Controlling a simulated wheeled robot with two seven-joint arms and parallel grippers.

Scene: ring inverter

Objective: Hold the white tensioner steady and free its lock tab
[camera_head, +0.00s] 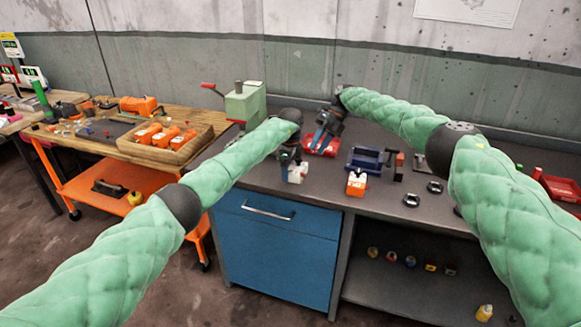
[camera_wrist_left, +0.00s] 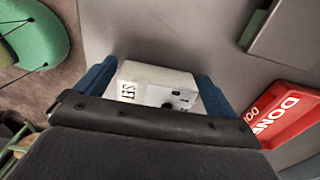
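The white tensioner (camera_head: 297,174) is on the grey bench, under my left gripper (camera_head: 291,160). In the left wrist view the white tensioner (camera_wrist_left: 160,84) shows dark lettering and a small dark fitting on its face. It lies between the two blue fingers of my left gripper (camera_wrist_left: 157,80), which sit close against its two sides with no clear gap. The palm hides its near part. The lock tab cannot be made out clearly. My right gripper (camera_head: 320,138) is beyond it to the right, pointing down at the red tray; its opening cannot be made out.
The red tray (camera_head: 331,149) also shows in the left wrist view (camera_wrist_left: 293,122), with white lettering. A blue bin (camera_head: 365,160), an orange-and-white unit (camera_head: 356,183) and dark rings (camera_head: 411,200) are to the right. A green machine (camera_head: 245,103) stands at the back left.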

